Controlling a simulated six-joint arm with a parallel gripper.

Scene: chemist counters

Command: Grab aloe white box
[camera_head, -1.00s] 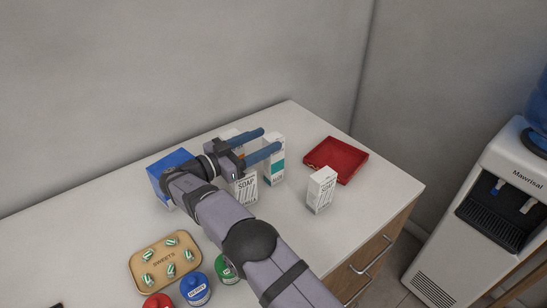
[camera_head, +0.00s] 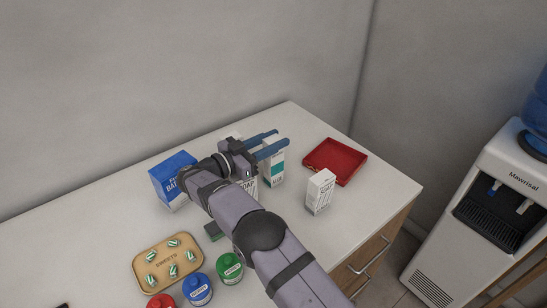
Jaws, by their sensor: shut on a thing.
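The aloe white box (camera_head: 277,170) stands upright on the counter. It is white with a teal band and small lettering low on its face. My gripper (camera_head: 272,142) reaches in from the left, with its blue fingers on either side of the box's upper part. The fingers are shut on the box near its top. My arm covers part of the area just left of it.
A white soap box (camera_head: 320,191) stands to the right, before a red tray (camera_head: 336,160). Another soap box (camera_head: 250,185) is partly hidden behind my arm. A blue box (camera_head: 172,178), a sweets tray (camera_head: 168,262) and several jars stand left. A water cooler (camera_head: 505,200) is far right.

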